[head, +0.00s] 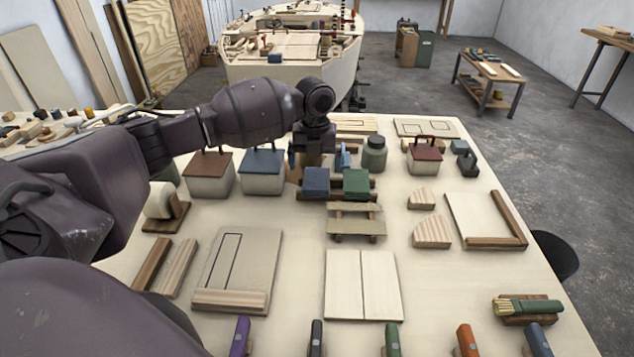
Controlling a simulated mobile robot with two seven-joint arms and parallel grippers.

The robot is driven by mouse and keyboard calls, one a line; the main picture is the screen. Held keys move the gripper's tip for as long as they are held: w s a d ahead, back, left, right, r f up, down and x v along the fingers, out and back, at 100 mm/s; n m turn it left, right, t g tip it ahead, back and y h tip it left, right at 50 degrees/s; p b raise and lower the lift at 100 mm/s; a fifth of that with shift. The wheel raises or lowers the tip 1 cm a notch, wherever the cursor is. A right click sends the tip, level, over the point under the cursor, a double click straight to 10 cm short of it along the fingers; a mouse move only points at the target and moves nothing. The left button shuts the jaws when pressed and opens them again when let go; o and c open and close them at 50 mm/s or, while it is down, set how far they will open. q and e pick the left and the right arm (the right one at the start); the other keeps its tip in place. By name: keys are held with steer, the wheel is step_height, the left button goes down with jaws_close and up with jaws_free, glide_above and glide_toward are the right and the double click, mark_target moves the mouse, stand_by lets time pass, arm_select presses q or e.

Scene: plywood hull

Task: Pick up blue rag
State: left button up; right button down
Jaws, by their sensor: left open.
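The blue rag (316,182) looks like a folded, block-shaped bundle on a low wooden rack near the middle of the bench. A similar green bundle (356,183) lies just to its right. My left gripper (313,160) hangs pointing down just above and behind the blue rag in the picture. It is open with nothing seen in it; whether it touches the rag cannot be told. My right gripper is not in view.
A pale workbench (300,225) carries lidded boxes with handles (262,172), a green jar (374,154), a slatted wooden stand (356,222) and flat boards (363,284). Several coloured-handled tools line the front edge. A boat hull (290,68) stands behind.

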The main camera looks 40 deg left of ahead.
mark_target(317, 179)
arm_select(q)
steer(key=f, duration=0.3)
steer(key=shift+d+f, duration=0.25)
steer(key=shift+f, duration=0.6)
steer(key=c, duration=1)
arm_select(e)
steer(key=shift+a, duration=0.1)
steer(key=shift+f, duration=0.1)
arm_select(q)
step_height(317, 179, up, 20)
steer(key=p, duration=0.1)
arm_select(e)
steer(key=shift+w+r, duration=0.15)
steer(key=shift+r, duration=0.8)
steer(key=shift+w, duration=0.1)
